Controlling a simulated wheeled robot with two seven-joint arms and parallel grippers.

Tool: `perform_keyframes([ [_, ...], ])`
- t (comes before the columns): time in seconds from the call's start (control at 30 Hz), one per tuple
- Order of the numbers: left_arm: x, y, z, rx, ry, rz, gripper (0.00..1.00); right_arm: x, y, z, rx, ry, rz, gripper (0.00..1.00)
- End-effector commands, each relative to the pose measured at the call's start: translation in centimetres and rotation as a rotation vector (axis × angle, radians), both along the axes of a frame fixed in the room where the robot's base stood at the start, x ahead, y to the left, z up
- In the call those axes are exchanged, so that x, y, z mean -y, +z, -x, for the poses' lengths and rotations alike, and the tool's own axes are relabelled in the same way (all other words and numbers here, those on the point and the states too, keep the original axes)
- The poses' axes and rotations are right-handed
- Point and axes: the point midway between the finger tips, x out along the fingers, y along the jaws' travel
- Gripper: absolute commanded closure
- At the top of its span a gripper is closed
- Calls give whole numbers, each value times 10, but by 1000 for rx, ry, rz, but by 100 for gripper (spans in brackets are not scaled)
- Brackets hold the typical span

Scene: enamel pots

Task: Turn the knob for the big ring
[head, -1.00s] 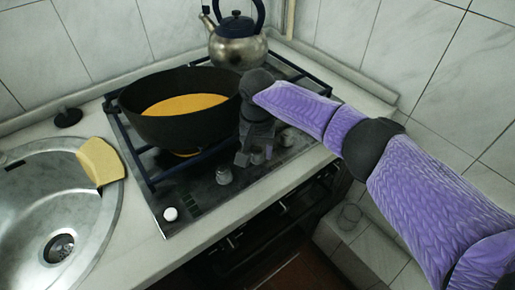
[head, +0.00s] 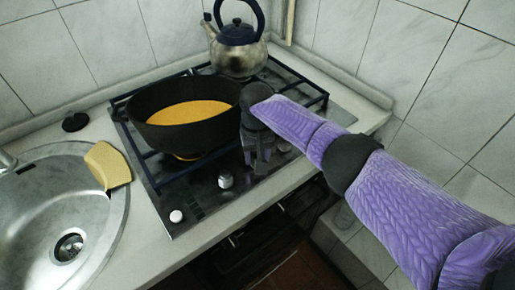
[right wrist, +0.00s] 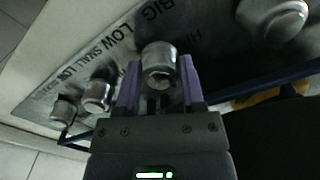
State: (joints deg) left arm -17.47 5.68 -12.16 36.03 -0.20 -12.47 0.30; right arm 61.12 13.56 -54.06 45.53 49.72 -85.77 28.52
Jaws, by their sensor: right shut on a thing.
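My right gripper (head: 260,164) is down at the hob's front control strip, just right of the dark pot. In the right wrist view its two purple fingers (right wrist: 160,88) stand on both sides of a metal knob (right wrist: 159,60) and are shut on it. The printed words BIG, LOW and HI lie around this knob. In the head view the gripper largely hides it. Another knob (head: 225,180) stands free to the left; it is the larger one at the top of the wrist view (right wrist: 275,16). Two smaller knobs (right wrist: 97,95) (right wrist: 63,108) stand at the left of the wrist view. My left gripper is not in view.
A dark pot (head: 190,134) with orange contents sits on the hob close beside my right gripper. A metal kettle (head: 238,56) stands behind. A white knob (head: 176,216) is at the hob's front left corner. A sink (head: 40,225) with a yellow cloth (head: 107,166) is at left.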

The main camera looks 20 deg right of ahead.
Motion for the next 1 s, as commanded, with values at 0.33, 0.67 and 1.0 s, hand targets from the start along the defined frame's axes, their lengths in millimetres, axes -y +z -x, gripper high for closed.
perform_keyframes([
  [0.33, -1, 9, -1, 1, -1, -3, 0, 0, 0, 0, 0, 324, -2, 100],
  [0.67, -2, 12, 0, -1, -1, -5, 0, 0, 0, 0, 1, 639, -2, 100],
  [1.0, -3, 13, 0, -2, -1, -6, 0, 0, 0, -1, 2, 939, -2, 100],
])
